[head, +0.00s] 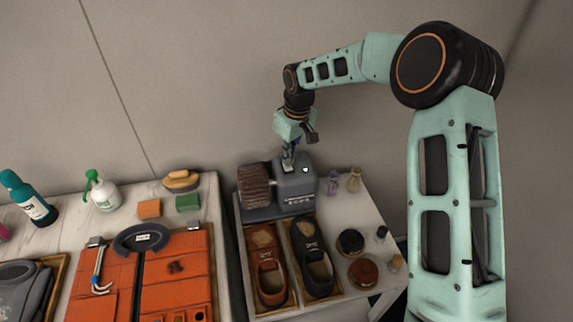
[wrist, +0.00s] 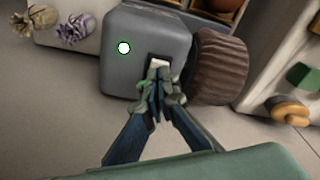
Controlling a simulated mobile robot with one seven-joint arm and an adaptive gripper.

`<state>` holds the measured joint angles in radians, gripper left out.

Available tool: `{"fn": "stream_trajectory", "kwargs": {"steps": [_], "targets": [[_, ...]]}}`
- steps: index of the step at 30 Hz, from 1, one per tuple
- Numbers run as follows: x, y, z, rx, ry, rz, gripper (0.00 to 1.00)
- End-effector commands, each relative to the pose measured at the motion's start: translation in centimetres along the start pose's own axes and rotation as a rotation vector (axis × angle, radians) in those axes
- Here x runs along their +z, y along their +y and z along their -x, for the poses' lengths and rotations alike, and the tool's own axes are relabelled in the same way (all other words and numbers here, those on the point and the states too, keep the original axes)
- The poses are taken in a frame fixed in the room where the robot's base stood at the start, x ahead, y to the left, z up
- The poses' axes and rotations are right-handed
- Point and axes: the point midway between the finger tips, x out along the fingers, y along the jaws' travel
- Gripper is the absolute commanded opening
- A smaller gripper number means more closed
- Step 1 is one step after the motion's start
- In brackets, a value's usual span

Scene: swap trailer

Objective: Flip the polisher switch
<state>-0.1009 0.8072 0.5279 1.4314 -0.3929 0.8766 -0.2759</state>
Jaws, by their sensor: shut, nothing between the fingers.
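The polisher (head: 294,184) is a grey machine with a brown ribbed brush roller (head: 254,186) on its left, at the back of the small right-hand table. In the wrist view the grey housing (wrist: 125,60) fills the upper middle, with the roller (wrist: 220,68) on its right. A pale switch (wrist: 158,64) in a dark recess sits on the housing, and a white round light with a green rim (wrist: 124,48) is beside it. My gripper (wrist: 157,85) is shut and empty, with its fingertips right at the switch and partly covering it. I cannot tell whether they touch.
Shoes (head: 312,258) lie in trays in front of the polisher. A wall is behind.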

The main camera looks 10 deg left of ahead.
Motion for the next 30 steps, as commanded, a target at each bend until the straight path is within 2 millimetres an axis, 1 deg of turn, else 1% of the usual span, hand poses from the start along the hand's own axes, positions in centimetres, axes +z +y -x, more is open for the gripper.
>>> {"fn": "stream_trajectory", "kwargs": {"steps": [30], "targets": [[0.3,0.0,-1.6,0.000,-0.001,0.000,0.00]]}}
